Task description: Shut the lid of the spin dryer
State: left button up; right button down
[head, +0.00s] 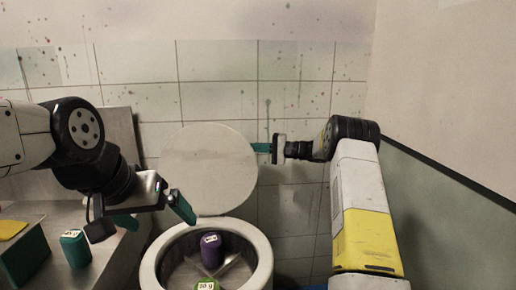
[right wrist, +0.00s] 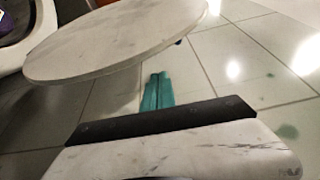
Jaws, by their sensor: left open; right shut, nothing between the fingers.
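The spin dryer (head: 262,262) is a round, off-white tub at the bottom middle of the head view, its drum open to view. Its pale round lid (head: 208,165) stands raised behind the opening. The lid also fills the upper left of the right wrist view (right wrist: 110,42). My right gripper (head: 258,147) is shut and empty at the lid's right edge; its green fingertips (right wrist: 157,90) show just beyond the lid's rim in the wrist view. I cannot tell whether they touch it. My left gripper (head: 155,213) is open and empty, in front of the lid's lower left and above the tub's left side.
A purple item (head: 211,252) and a green item (head: 207,285), both labelled, sit inside the dryer. On the metal counter at left stand a green container (head: 75,250) and a green box (head: 24,257) with a yellow piece (head: 12,229). A tiled wall (head: 218,100) stands behind.

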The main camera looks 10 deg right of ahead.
jog(key=s, duration=0.3)
jog(key=shift+r, duration=0.15)
dwell(0.3)
